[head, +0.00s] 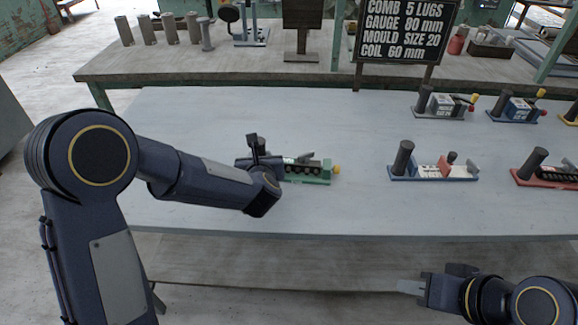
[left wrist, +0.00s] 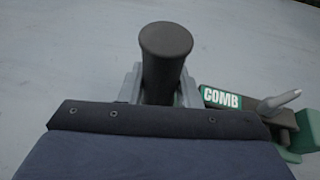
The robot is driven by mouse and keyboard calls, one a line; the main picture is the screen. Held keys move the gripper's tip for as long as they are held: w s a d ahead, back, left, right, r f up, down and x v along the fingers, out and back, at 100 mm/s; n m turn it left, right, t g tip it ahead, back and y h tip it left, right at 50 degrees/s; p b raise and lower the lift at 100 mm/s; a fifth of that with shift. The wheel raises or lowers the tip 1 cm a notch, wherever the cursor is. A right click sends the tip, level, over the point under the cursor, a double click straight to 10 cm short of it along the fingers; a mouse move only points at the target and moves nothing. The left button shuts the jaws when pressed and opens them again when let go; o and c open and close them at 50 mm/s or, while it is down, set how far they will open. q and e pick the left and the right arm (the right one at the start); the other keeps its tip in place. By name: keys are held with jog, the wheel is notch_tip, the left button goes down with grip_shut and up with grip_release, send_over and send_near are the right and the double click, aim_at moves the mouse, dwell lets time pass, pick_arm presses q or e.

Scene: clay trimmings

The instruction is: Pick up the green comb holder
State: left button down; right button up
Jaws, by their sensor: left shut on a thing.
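The green comb holder (head: 318,180) is on the pale table, left of the middle, with a row of dark pieces and a yellow knob at its right end. In the left wrist view its dark round post (left wrist: 166,58) stands upright, and a green label reading COMB (left wrist: 222,98) shows to the right. My left gripper (head: 257,160) is at the holder's left end, its grey fingers shut around the post. The post's lower part is hidden by my gripper. My right gripper (head: 412,286) is low at the right, in front of the table's edge; its jaw gap does not show clearly.
A blue holder (head: 432,173) and a red holder (head: 548,178) stand to the right, with more holders behind. A black sign (head: 405,30) lists comb, 5 lugs, gauge, mould and coil sizes.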

pick_arm(q)
jog(key=shift+r, duration=0.1)
jog(key=shift+r, duration=0.45)
notch_tip(320, 180, up, 2)
jog(key=shift+r+p, duration=0.2)
jog(key=shift+p, duration=0.1)
jog(key=w+r+v, duration=0.1)
jog(key=r+v, duration=0.2)
jog(key=v, duration=1.3)
jog(key=b, duration=0.6)
send_near(259, 149)
jog(key=shift+w, duration=1.5)
jog(key=shift+w+a+f+b, duration=0.2)
jog(key=shift+w+f+b, duration=0.7)
jog(key=shift+w+f, duration=0.1)
jog(key=shift+w+a+f+b, duration=0.2)
jog(key=shift+w+f+b, duration=0.7)
jog(key=shift+w+f, duration=0.15)
jog(key=shift+w+a+f+b, duration=0.15)
jog(key=shift+w+f+b, duration=0.75)
jog(key=shift+w+f, duration=0.1)
jog(key=shift+f, duration=0.1)
